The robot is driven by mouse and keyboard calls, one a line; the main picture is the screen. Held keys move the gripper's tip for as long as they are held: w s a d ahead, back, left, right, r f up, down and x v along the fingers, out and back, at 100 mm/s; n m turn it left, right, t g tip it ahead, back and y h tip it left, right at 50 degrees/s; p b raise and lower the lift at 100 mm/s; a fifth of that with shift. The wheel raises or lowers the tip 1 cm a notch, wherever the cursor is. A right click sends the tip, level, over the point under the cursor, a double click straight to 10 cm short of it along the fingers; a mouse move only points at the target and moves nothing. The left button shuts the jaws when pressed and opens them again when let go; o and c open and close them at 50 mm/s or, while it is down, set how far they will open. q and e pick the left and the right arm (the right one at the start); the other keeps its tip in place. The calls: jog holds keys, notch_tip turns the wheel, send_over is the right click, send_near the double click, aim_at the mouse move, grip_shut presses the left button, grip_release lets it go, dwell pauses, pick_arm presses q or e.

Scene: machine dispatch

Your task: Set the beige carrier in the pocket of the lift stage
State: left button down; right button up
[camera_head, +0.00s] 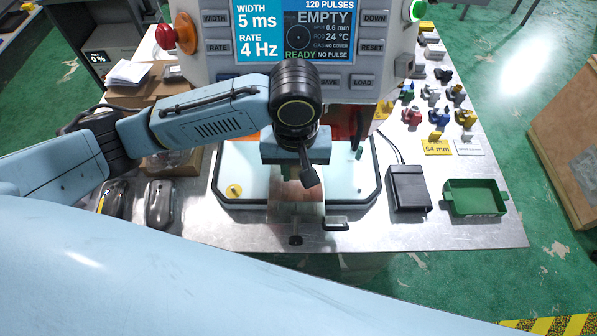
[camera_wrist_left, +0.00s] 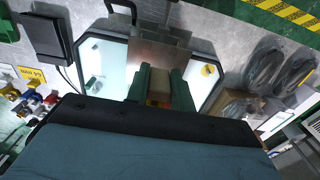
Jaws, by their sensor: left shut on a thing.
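My left gripper (camera_head: 305,172) hangs over the front of the machine, pointing down. In the left wrist view its green fingers (camera_wrist_left: 159,88) are shut on the beige carrier (camera_wrist_left: 158,83), a small pale block. In the head view the wrist and fingers hide most of the carrier. A flat brownish metal plate (camera_wrist_left: 160,56) lies just beyond the fingers in the wrist view, between two pale glass-like panels. I cannot make out the lift stage's pocket, nor whether the carrier touches anything. My right gripper is not in view.
The machine's screen (camera_head: 308,30) reads EMPTY and READY. A black box (camera_head: 408,188) and a green tray (camera_head: 475,198) stand to the right, with several coloured parts behind them. Cardboard boxes (camera_head: 150,85) and two dark rounded objects (camera_head: 159,203) are at left.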

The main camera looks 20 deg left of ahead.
aim_at(296, 199)
pick_arm(q)
jog(key=f, duration=0.3)
jog(key=shift+s+a+f, duration=0.1)
jog(key=shift+s, duration=0.15)
jog(key=shift+f, duration=0.35)
notch_tip(296, 199, down, 4)
jog(key=shift+r+b, duration=0.15)
jog(key=shift+b, duration=0.15)
jog(key=shift+w, duration=0.1)
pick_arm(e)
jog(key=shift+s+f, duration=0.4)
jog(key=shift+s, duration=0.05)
pick_arm(q)
jog(key=c, duration=1.2)
grip_release()
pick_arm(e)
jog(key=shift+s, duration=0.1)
pick_arm(q)
jog(key=shift+r, duration=0.25)
notch_tip(296, 199, up, 12)
jog(key=p, duration=0.1)
jog(key=shift+f, duration=0.25)
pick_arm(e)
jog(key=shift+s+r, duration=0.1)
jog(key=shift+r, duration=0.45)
